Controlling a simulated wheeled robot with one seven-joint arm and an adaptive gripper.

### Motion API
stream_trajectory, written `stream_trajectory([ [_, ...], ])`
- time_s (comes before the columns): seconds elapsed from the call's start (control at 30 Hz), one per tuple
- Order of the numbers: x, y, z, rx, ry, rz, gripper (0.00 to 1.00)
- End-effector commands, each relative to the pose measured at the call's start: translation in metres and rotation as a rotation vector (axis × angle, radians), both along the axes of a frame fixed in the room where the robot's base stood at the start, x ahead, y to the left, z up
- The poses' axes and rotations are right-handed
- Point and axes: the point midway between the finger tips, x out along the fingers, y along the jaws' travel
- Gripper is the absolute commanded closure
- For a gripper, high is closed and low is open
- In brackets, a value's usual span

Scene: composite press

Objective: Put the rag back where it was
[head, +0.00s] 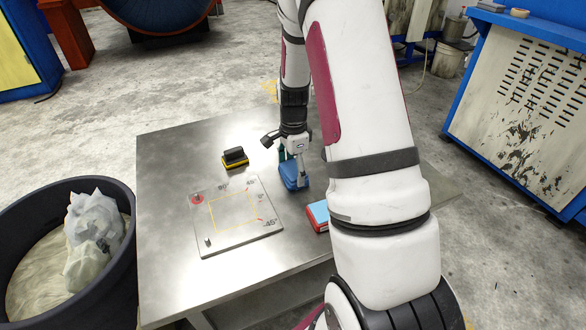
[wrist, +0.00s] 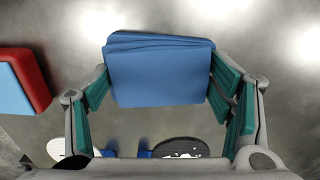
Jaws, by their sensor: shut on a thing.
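The rag is a folded blue cloth (head: 294,176), seen over the metal table (head: 165,200), just right of the marked plate. In the wrist view the rag (wrist: 158,75) fills the space between the fingers, with its folded layers showing at the far edge. My gripper (head: 296,160) points down and is shut on the rag. In the wrist view its green-padded fingers (wrist: 160,85) press on the rag's left and right sides. I cannot tell whether the rag touches the table or hangs slightly above it.
A flat plate with yellow lines (head: 232,235) lies left of the rag. A black-and-yellow block (head: 235,158) stands behind it. A red block with a light-blue top (head: 317,213) lies nearer, partly behind my arm. A dark bin (head: 125,265) stands left of the table. The table's left side is clear.

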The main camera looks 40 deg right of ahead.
Motion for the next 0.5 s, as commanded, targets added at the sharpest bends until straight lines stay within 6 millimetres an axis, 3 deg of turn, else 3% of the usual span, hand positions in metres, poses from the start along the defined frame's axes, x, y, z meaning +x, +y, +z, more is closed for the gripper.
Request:
stream_trajectory([
  [0.13, 0.0000, 0.0001, -0.0039, 0.000, 0.001, 0.000, 0.57],
  [0.17, -0.0002, 0.0001, -0.0036, 0.000, 0.000, 0.000, 0.21],
  [0.23, -0.0002, 0.0001, -0.0032, 0.000, 0.000, 0.000, 0.06],
  [0.5, -0.0003, 0.0001, -0.0030, 0.000, 0.000, 0.000, 0.06],
])
